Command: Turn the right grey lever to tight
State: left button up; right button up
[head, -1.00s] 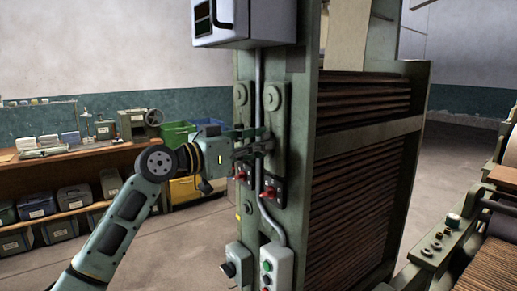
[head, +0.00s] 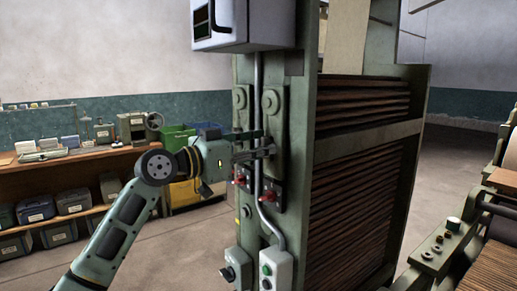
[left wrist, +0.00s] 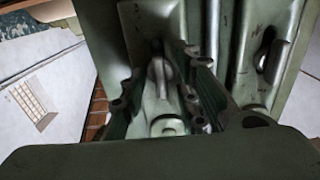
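Two grey levers hang from round pivots on a green post. The right grey lever (head: 271,102) is partly hidden behind my left gripper (head: 267,143) in the head view. The left grey lever (head: 240,98) is beside it, with a conduit between them. My left gripper comes in from the left, its fingers apart at the lower part of the right lever. In the left wrist view, the right lever (left wrist: 158,78) lies between the spread fingers (left wrist: 158,92), with gaps showing at its sides. The other lever (left wrist: 267,55) is at the right there. Any tight marking is unreadable. My right gripper is out of view.
Red switches (head: 271,194) and a push-button box (head: 276,270) sit below on the post. A grey-white cabinet (head: 244,22) is above. Stacked brown slats (head: 360,180) stand at right. A workbench (head: 75,155) with bins is behind at left.

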pick_arm(q)
jog(key=v, duration=1.2)
jog(key=shift+f, duration=0.1)
